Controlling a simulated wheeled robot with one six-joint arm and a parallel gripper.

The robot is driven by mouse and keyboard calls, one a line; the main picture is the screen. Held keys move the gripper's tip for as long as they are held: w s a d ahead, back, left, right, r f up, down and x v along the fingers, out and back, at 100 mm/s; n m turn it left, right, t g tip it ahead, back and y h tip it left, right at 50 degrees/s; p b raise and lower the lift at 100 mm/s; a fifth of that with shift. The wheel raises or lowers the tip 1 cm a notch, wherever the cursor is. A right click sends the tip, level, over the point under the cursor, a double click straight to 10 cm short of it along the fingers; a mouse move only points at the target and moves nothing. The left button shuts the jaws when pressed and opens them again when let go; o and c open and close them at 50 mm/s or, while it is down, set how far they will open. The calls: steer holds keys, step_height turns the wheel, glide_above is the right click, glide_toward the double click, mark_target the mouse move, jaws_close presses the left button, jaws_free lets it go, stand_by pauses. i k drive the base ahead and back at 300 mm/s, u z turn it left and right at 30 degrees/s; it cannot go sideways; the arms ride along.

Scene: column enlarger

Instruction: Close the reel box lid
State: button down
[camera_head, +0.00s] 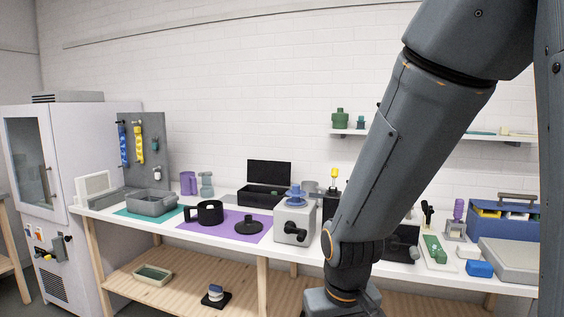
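A black box with its lid raised, which looks like the reel box (262,200), stands at the back of the white bench, left of the picture's middle. Its lid (269,173) stands upright at the back, close to the wall. Small items show inside the box, too small to tell apart. My arm crosses the right half of the picture and runs down to the bottom edge, right of the box. My gripper is out of the picture, so its state does not show.
A grey box with a blue knob (293,222) stands in front and right of the black box. A black tank (210,213) and black lid (249,226) sit on a purple mat (198,230). A grey tray (151,203) is at left. My arm hides part of the bench.

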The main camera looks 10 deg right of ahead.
mark_target(259, 172)
steer(key=z, duration=0.05)
steer(key=i, duration=1.55)
steer(key=u, duration=0.5)
